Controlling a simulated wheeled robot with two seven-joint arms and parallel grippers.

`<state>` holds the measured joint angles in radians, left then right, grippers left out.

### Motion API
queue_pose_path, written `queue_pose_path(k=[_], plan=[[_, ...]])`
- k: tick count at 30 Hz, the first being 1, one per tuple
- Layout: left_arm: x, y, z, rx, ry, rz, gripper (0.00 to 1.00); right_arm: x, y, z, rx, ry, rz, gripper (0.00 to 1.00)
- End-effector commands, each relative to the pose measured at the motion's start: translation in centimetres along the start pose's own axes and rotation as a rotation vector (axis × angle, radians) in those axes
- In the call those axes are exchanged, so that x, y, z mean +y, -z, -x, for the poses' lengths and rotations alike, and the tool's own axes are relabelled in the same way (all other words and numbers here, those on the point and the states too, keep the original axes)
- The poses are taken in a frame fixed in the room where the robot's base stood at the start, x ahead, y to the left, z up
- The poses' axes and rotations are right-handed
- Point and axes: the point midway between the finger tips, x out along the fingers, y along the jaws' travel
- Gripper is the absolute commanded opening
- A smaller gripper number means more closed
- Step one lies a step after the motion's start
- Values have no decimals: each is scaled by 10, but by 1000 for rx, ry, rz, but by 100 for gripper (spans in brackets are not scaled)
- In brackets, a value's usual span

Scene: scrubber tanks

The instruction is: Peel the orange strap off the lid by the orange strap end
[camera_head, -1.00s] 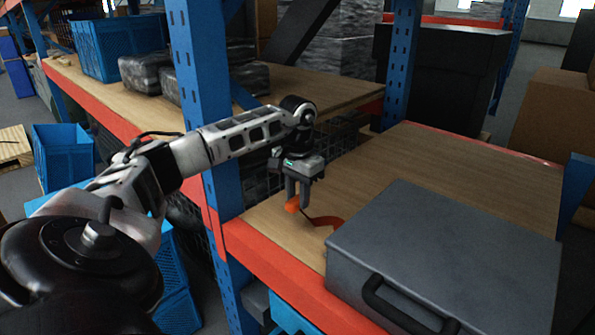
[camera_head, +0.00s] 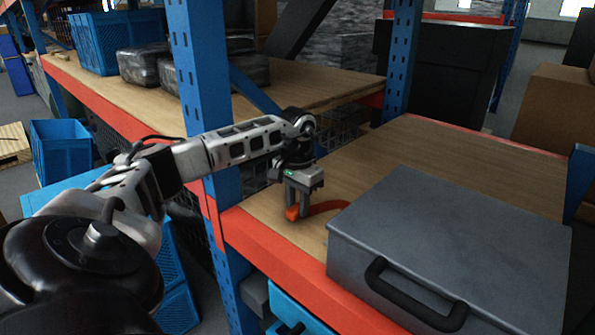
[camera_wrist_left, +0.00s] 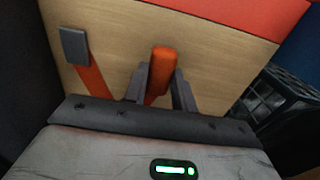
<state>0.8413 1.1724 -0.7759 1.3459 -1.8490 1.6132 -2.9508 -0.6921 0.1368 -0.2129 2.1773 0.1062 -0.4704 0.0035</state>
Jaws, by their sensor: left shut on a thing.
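The grey case with its flat lid (camera_head: 455,215) lies on the wooden shelf at the right of the head view, black handle facing the front. The orange strap (camera_head: 325,207) curves from the case's left back corner to my left gripper (camera_head: 296,208). My left gripper points down, left of the case, and is shut on the orange strap end (camera_head: 291,214). In the left wrist view, the strap end (camera_wrist_left: 163,60) sits between the fingers, and the strap (camera_wrist_left: 90,78) runs beside them to a small grey square piece (camera_wrist_left: 74,45). My right gripper is not in view.
A blue rack post (camera_head: 205,110) stands close to my left arm. A red-orange shelf edge (camera_head: 275,260) runs along the front. Bare wooden shelf (camera_head: 400,150) lies behind the case. Blue crates (camera_head: 62,150) stand at the left.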

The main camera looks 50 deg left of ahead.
Motion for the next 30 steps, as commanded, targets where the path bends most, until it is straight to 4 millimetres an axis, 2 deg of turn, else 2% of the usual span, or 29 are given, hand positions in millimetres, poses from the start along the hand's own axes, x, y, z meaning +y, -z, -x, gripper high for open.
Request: queue_pose_path(k=[3,12,13,15,21,23,24,30], plan=[[0,0,-6,0,0,0,8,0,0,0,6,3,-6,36],[0,0,-7,1,0,0,8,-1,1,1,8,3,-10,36],[0,0,-7,1,0,0,35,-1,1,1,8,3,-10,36],[0,0,-7,1,0,0,52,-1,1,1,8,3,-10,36],[0,0,-6,1,0,0,52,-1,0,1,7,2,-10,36],[0,0,-7,1,0,0,69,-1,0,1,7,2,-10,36],[0,0,-7,1,0,0,74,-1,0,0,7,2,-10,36],[0,0,-7,1,0,0,74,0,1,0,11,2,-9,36]])
